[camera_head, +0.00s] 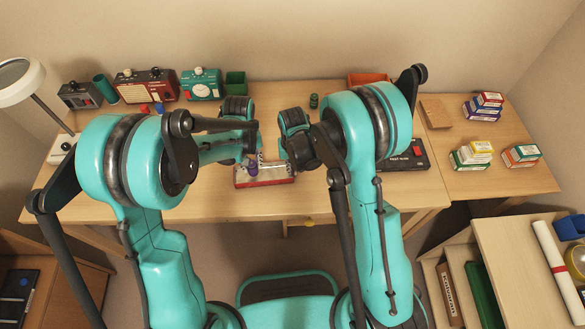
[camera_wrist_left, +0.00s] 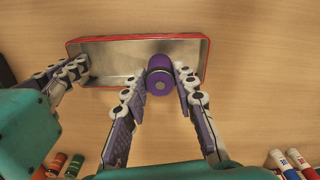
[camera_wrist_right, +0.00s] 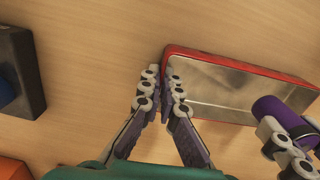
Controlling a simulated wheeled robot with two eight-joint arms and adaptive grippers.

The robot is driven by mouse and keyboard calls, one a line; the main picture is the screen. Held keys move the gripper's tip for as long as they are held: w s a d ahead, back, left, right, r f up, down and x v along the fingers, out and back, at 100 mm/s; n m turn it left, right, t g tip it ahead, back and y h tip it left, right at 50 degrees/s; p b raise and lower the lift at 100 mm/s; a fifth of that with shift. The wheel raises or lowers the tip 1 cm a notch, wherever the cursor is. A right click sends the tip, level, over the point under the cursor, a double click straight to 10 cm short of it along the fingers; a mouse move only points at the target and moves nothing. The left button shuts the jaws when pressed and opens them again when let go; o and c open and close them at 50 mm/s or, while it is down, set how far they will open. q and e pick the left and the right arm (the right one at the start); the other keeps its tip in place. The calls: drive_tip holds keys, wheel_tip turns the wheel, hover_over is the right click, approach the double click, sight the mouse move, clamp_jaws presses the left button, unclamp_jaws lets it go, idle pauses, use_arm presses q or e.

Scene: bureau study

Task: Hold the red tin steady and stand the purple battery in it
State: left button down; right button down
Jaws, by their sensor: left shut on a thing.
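The red tin (camera_head: 265,184) is an open, shallow, oblong box with a bare metal inside, lying on the desk. It also shows in the left wrist view (camera_wrist_left: 112,66) and in the right wrist view (camera_wrist_right: 225,90). My left gripper (camera_wrist_left: 159,82) is shut on the purple battery (camera_wrist_left: 160,76), seen nearly end-on over one end part of the tin. I cannot tell whether the battery touches the tin's floor. My right gripper (camera_wrist_right: 163,88) is at the tin's opposite end, its close-set fingers either side of the end wall. Whether they press on the wall is unclear.
Red and teal instrument boxes (camera_head: 146,86) (camera_head: 201,84) stand along the desk's back. A black box (camera_head: 405,156) lies right of my right arm. Small cartons (camera_head: 472,156) stand on the right side. Small green and orange cylinders (camera_wrist_left: 74,165) lie near in the left wrist view.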

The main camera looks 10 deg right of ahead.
use_arm(q)
drive_tip(key=shift+f, duration=1.35)
drive_tip(key=c, duration=1.1)
unclamp_jaws()
drive_tip(key=shift+f, duration=0.15)
drive_tip(key=shift+c, duration=0.2)
wheel_tip(320, 180, up, 12)
drive_tip(key=shift+r, duration=0.1)
use_arm(e)
drive_tip(key=c, duration=2.2)
unclamp_jaws()
drive_tip(key=o, duration=0.6)
drive_tip(key=shift+c, duration=0.2)
